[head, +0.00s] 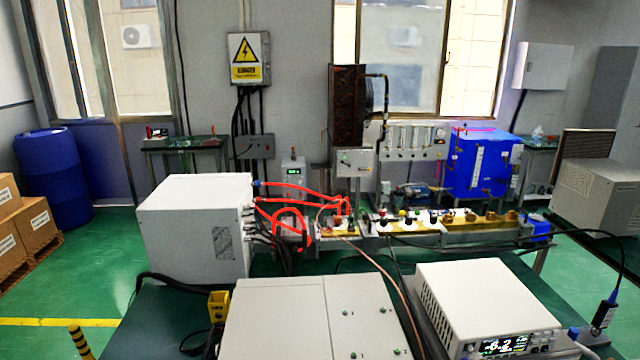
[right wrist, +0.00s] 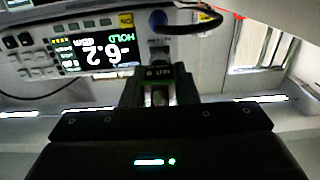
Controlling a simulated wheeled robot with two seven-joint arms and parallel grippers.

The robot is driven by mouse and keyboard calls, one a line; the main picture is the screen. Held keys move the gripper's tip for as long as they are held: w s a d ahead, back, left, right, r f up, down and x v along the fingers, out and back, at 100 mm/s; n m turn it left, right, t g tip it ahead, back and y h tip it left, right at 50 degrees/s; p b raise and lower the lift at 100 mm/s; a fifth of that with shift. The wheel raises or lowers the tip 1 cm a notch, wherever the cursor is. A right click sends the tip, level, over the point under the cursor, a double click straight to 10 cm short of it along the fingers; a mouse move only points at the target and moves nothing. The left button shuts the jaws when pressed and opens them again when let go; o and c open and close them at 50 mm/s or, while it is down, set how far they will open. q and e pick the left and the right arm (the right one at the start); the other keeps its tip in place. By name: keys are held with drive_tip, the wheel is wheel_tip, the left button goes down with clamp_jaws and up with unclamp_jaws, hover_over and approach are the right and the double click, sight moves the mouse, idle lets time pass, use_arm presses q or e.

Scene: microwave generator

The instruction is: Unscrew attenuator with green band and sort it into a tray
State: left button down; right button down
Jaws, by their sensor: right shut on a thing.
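In the right wrist view my right gripper (right wrist: 160,92) is shut on a small dark and metallic piece with green on it (right wrist: 159,73). This looks like the attenuator with the green band, but the fingers cover most of it. The piece is close to the front of a white meter (right wrist: 35,50), just beside its lit screen, which reads -6.2 and HOLD. I cannot tell whether it is still joined to the meter. The same meter (head: 485,300) stands at the front right in the head view. Neither gripper shows there. I cannot make out a sorting tray.
A blue-ended probe (head: 606,312) on a black cable is at the right edge. A grey panelled cabinet top (head: 275,315) lies left of the meter. Behind are a white box (head: 197,225), red hoses (head: 300,190) and a waveguide line (head: 480,228).

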drive_tip(key=shift+s+d+p, duration=0.15)
drive_tip(key=shift+s+p, duration=0.8)
drive_tip(key=shift+s, duration=1.05)
drive_tip(key=shift+r, duration=0.1)
